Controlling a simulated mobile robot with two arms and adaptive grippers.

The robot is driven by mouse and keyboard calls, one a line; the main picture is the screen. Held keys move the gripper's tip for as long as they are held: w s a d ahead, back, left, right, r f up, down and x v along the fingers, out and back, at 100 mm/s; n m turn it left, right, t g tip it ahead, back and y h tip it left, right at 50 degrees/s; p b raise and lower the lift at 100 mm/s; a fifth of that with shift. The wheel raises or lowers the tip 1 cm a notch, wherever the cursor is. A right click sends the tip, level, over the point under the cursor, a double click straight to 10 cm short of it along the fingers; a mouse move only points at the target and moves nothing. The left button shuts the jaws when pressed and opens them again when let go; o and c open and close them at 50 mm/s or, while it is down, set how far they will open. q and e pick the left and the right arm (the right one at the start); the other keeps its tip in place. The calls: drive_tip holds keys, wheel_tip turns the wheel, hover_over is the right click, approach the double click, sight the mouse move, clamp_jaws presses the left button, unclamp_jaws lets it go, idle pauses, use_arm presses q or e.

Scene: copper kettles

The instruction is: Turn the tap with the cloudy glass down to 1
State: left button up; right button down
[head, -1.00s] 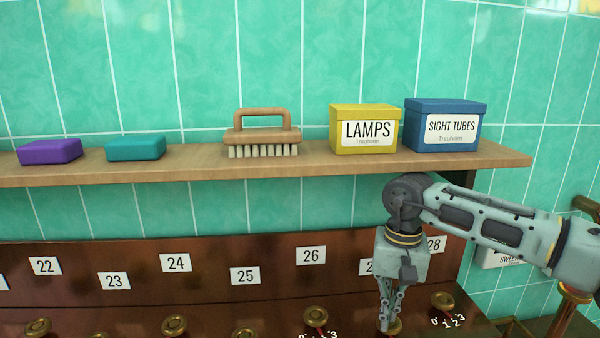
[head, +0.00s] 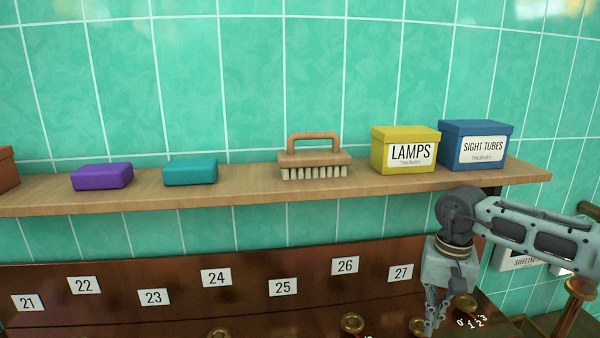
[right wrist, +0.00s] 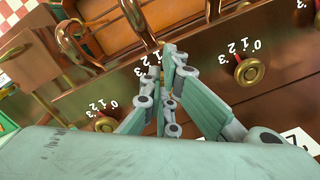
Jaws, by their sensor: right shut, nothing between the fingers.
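My right gripper (head: 431,322) is shut and empty, pointing down among the brass taps on the dark red-brown panel. In the right wrist view the shut fingers (right wrist: 167,55) cover the middle of the picture, by a white number scale. A tap with a red pointer (right wrist: 250,70) is to their right and another tap (right wrist: 104,124) to their left. No cloudy glass shows. My left gripper is out of view.
A wooden shelf (head: 235,191) above the panel holds a brush (head: 315,165), a yellow LAMPS box (head: 404,150), a blue SIGHT TUBES box (head: 477,145) and coloured blocks. A brass pipe (right wrist: 138,18) curves close beyond the fingers.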

sight(420, 329)
drive_tip(key=f+b, duration=0.2)
drive_tip(key=w+f+b, duration=0.1)
drive_tip(key=f+b, duration=0.1)
drive_tip(key=f, duration=0.1)
drive_tip(key=shift+w+a+f, duration=0.2)
drive_tip(key=shift+s+d+f+b, duration=0.15)
drive_tip(key=shift+s+f+b, duration=0.1)
drive_tip(key=shift+f+b, duration=0.1)
drive_tip(key=shift+s, duration=0.15)
drive_tip(key=shift+f, duration=0.2)
idle(0.4)
drive_tip(key=shift+r+h, duration=0.1)
drive_tip(key=shift+h, duration=0.2)
drive_tip(key=shift+w+a+b, duration=0.35)
drive_tip(key=shift+w+a, duration=0.15)
drive_tip(key=shift+a, duration=0.05)
idle(0.4)
drive_tip(key=shift+w, duration=0.15)
idle(0.3)
